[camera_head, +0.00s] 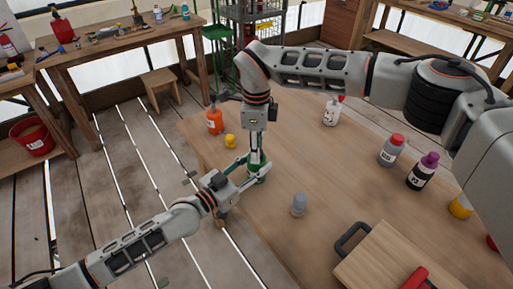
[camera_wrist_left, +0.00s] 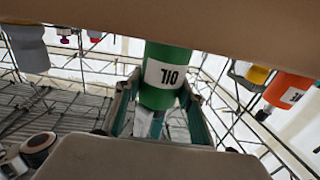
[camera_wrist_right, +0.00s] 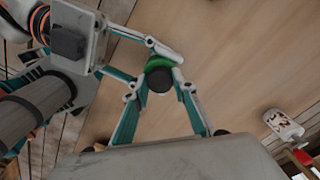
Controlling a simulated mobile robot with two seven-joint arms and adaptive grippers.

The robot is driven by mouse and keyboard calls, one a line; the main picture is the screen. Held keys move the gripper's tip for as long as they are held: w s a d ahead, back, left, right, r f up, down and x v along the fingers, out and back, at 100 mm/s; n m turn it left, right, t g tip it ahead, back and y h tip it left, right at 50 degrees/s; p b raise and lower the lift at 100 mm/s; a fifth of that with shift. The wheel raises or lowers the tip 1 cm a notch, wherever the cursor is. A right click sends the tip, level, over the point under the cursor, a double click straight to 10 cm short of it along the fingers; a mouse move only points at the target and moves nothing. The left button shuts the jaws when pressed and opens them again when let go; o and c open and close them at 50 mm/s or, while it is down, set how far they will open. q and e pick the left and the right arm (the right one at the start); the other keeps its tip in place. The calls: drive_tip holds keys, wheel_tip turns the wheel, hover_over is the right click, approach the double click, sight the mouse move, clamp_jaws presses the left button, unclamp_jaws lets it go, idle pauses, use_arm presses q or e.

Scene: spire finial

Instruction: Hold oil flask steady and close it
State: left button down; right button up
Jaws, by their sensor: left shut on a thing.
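The green oil flask (camera_head: 259,177) stands near the table's left edge. In the left wrist view the flask (camera_wrist_left: 167,88) appears upside down with its OIL label, between my left gripper's fingers. My left gripper (camera_head: 247,179) is shut on the flask's body from the left side. My right gripper (camera_head: 256,158) points down from above at the flask's top. In the right wrist view a dark round cap (camera_wrist_right: 160,79) sits over the green body, between the right fingers. Narrow gaps show beside the cap, so the right gripper looks open around it. Whether the cap is seated cannot be told.
An orange bottle (camera_head: 215,122) and a small yellow item (camera_head: 230,141) stand behind the flask. A grey bottle (camera_head: 298,205) stands in front right. A white bottle (camera_head: 332,112) and several others stand right. A wooden board (camera_head: 385,262) lies at the front.

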clamp_jaws()
drive_tip(key=m, duration=0.8)
drive_tip(key=shift+m, duration=0.3)
drive_tip(key=o, duration=0.8)
unclamp_jaws()
drive_tip(key=shift+o, duration=0.2)
drive_tip(key=shift+r, duration=2.25)
drive_tip(key=shift+c, duration=0.4)
